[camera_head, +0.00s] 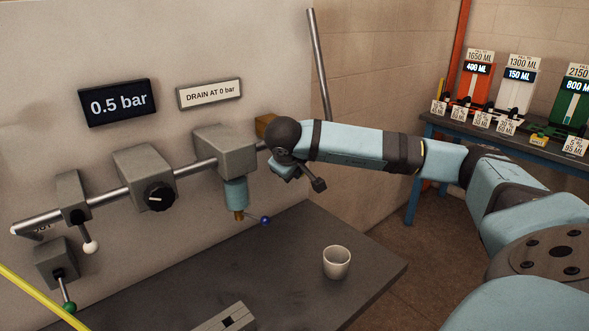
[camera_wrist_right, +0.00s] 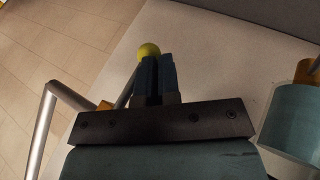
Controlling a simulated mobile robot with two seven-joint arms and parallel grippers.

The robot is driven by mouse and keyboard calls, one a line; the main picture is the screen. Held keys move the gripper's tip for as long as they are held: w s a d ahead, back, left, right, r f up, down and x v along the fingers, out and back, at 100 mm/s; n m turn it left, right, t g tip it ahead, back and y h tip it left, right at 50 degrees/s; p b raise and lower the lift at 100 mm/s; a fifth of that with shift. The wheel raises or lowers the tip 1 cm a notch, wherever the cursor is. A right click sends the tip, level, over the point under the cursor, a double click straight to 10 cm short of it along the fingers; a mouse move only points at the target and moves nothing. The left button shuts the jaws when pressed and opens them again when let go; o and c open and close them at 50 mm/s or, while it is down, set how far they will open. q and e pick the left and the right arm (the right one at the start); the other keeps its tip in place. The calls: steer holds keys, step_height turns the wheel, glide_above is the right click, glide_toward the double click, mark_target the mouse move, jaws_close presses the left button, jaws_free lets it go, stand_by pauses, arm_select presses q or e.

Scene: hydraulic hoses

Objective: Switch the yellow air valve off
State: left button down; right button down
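The yellow air valve shows in the right wrist view as a yellow ball knob (camera_wrist_right: 149,50) on a thin lever, with part of a brass-coloured body (camera_wrist_right: 105,105) at its foot. In the head view the brass body (camera_head: 266,127) sits at the pipe's right end; my right wrist hides the knob and lever. My right gripper (camera_wrist_right: 157,62) has its two dark fingers close together, with only a narrow gap. The knob is at the left fingertip and the lever runs beside that finger, not between the fingers. I cannot tell whether they touch. My left gripper is not in view.
A wall pipe (camera_head: 108,194) carries a regulator (camera_head: 143,175), a filter (camera_head: 224,152) with a blue-knobbed drain, and white- and green-knobbed levers (camera_head: 90,246). The display (camera_head: 114,102) reads 0.5 bar. A cup (camera_head: 337,262) stands on the dark bench. A yellow bar or hose crosses lower left.

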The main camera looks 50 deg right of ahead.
steer(key=shift+f, duration=0.1)
steer(key=p+v, duration=0.3)
steer(key=v, duration=1.1)
stand_by(0.3)
steer(key=shift+f, duration=0.1)
